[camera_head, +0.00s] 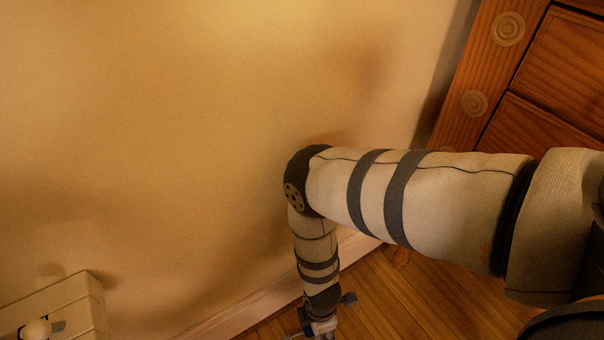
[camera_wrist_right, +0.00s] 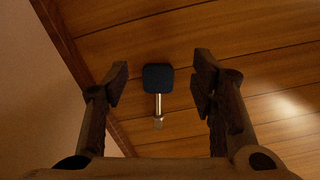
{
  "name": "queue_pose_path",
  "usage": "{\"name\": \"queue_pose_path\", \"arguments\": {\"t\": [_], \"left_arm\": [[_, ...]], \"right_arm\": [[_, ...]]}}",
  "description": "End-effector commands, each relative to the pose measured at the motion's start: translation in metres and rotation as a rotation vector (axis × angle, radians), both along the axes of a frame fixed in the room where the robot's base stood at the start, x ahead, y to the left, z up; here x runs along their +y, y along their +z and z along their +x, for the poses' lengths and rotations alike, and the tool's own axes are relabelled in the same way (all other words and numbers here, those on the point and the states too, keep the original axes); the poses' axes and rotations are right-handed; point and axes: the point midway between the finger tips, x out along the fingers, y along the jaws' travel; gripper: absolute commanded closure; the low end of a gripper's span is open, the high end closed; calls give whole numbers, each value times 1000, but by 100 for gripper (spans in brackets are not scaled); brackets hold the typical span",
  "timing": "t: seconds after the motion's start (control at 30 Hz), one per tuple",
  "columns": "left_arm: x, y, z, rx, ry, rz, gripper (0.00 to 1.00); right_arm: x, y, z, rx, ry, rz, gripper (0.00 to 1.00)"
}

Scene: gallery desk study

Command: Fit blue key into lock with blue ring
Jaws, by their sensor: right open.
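A key with a square, dark, bluish-black head (camera_wrist_right: 158,78) and a thin brass-coloured shaft shows in the right wrist view. Its shaft points toward the palm. My right gripper (camera_wrist_right: 161,88) is open, with one finger on each side of the key head and a gap on both sides. I cannot tell how far beyond the fingertips the key is. In the head view my right gripper (camera_head: 322,328) is at the bottom edge, small and partly cut off, and the key cannot be made out there. No lock with a blue ring is in view. My left gripper is not in view.
A plain yellowish wall (camera_head: 170,150) fills much of the head view, with a baseboard (camera_head: 245,310) along the wooden floor (camera_head: 400,300). A wooden drawer cabinet (camera_head: 545,75) stands at the upper right. A pale box-like fixture with a round knob (camera_head: 70,305) is at the lower left.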

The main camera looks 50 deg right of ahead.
Motion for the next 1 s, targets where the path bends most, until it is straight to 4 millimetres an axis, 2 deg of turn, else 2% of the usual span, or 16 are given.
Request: {"name": "queue_pose_path", "arguments": {"t": [0.03,0.07,0.3,0.5,0.83,0.93,1.0], "left_arm": [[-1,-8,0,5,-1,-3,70],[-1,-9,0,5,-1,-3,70],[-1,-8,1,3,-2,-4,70],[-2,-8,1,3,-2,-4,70],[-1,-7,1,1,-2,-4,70],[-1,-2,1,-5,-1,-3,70],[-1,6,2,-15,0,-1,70]], "right_arm": [[0,-11,0,1,-1,0,48],[0,-13,0,1,-1,0,48],[0,-11,1,-2,0,0,48],[0,-11,1,-2,-1,0,94],[0,-10,1,-2,-1,0,97],[0,-1,1,-4,0,0,97],[0,12,2,-5,1,-1,97]]}}
